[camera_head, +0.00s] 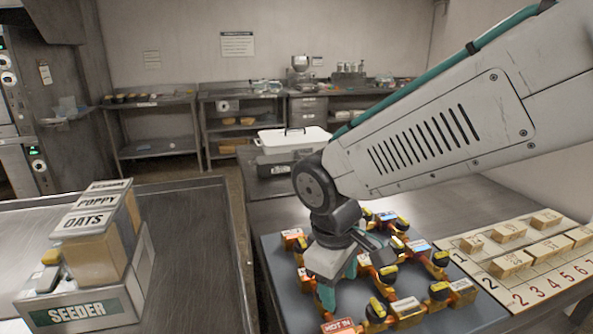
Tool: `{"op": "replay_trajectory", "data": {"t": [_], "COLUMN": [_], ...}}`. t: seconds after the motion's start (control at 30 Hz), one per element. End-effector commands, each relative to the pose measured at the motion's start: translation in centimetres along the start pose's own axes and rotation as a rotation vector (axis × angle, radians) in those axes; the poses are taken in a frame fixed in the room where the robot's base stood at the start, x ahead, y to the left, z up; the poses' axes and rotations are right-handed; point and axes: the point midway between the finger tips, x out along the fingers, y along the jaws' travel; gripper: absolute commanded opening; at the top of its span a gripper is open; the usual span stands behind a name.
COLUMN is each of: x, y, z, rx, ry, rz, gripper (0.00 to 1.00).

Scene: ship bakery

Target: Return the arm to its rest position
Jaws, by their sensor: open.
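My arm (430,125) reaches in from the upper right and bends down at a dark joint. My gripper (338,284) points downward at the left part of a dark board (277,263) with several orange blocks and dark knobs. Its teal fingers are open, and I see nothing held between them. The arm and gripper hide part of the board. I cannot tell whether the fingertips touch the blocks near them.
A numbered board (520,285) with wooden blocks lies right of the dark board. A SEEDER box (82,314) with labelled bins stands on the left counter (200,240). Shelving lines the back wall.

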Motion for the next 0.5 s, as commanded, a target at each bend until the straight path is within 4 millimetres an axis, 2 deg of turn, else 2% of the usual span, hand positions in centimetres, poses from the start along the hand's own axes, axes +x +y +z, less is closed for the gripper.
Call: {"op": "replay_trajectory", "data": {"t": [0.03, 0.3, 0.4, 0.5], "x": [-0.6, -3.1, -3.7, -4.2], "y": [0.4, 1.2, 0.9, 0.6], "z": [2.0, 13.7, 17.5, 20.3], "rx": [0.068, 0.493, 0.646, 0.766], "ry": [-0.006, -0.024, -0.003, 0.030], "rz": [-0.015, -0.108, -0.131, -0.140], "gripper": [0.59, 0.59, 0.59, 0.59]}}
